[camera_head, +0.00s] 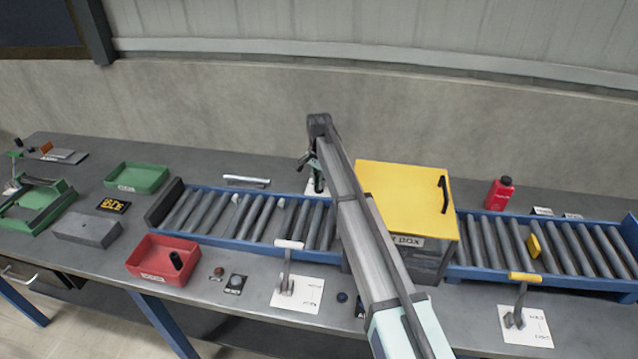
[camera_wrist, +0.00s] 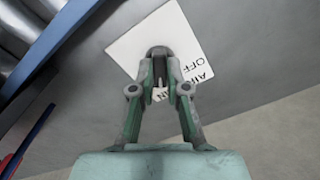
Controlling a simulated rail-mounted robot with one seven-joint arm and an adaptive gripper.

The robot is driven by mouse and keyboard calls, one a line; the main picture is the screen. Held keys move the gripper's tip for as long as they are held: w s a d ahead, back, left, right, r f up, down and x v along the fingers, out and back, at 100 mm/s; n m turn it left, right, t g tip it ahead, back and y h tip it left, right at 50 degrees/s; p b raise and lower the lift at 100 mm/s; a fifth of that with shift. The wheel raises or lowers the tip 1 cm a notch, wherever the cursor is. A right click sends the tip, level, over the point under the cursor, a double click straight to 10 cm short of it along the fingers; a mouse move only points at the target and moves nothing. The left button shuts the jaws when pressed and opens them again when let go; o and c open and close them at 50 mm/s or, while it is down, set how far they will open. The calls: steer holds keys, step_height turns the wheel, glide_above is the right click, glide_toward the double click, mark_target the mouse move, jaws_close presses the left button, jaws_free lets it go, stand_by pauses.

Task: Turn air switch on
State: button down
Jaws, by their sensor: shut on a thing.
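The air switch is on a white plate (camera_wrist: 185,25) lettered "AIR" and "OFF", seen close in the wrist view. Part of another word shows between the fingers. My gripper (camera_wrist: 160,68) is shut on the dark grey switch handle (camera_wrist: 159,51) standing over the plate. The fingers hide the handle's lower part, so I cannot tell its exact setting. In the head view my gripper (camera_head: 317,178) is at the back of the table, behind the roller conveyor. Only a bit of the white plate (camera_head: 309,188) shows there, and my arm hides much of that area.
A blue-framed roller conveyor (camera_head: 262,243) runs in front of the switch. A grey box with a yellow lid (camera_head: 405,195) stands right of my arm. A white-handled lever (camera_head: 289,245) and a yellow-handled lever (camera_head: 525,277) stand at the front. A red bottle (camera_head: 499,193) is back right.

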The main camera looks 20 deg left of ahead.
steer(key=shift+m, duration=1.3)
steer(key=c, duration=1.2)
jaws_free()
steer(key=shift+o, duration=0.2)
step_height(320, 180, up, 12)
